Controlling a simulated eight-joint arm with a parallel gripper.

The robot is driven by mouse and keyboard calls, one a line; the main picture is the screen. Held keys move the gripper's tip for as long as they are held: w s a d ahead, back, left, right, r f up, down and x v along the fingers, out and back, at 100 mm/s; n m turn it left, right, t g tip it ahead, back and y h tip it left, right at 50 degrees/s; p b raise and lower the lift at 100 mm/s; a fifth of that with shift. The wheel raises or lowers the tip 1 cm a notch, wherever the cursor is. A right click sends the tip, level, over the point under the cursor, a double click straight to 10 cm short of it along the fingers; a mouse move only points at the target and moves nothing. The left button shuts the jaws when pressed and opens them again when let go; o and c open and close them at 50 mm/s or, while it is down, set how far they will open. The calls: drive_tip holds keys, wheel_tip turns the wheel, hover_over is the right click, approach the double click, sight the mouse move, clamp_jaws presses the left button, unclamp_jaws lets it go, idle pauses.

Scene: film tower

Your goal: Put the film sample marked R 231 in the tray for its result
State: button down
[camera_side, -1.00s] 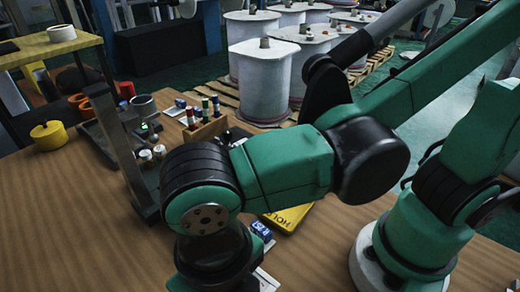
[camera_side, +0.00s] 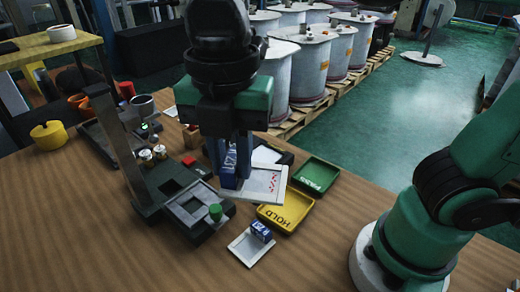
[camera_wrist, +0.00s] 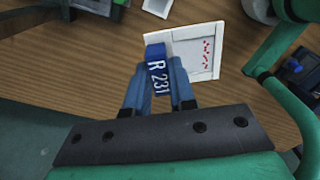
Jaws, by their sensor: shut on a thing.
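My gripper (camera_side: 231,180) is shut on the blue tag of the film sample marked R 231 (camera_side: 266,181). In the wrist view the tag (camera_wrist: 157,68) reads R 231 between the fingers, and its white-framed pale film has red marks on one side. The sample is above the trays, at the left of the yellow tray lettered HOLD (camera_side: 285,218). A green tray (camera_side: 315,175), its lettering apparently PASS, lies behind to the right. A dark tray (camera_side: 288,158) is partly hidden behind the sample and gripper; its lettering is not visible.
A grey test stand (camera_side: 150,205) with an upright post and green knob (camera_side: 215,212) stands left of the gripper. Another blue-tagged sample (camera_side: 245,250) lies in front. Jars and cups are at the back left.

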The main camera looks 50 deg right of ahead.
drive_tip(key=w+d+m, duration=0.2)
drive_tip(key=d+m, duration=0.7)
drive_tip(key=m, duration=1.5)
hover_over(292, 202)
wheel_tip(292, 202, down, 19)
drive_tip(key=shift+f, duration=0.2)
drive_tip(key=shift+f, duration=0.3)
drive_tip(key=c, duration=0.7)
unclamp_jaws()
drive_tip(key=shift+c, duration=0.2)
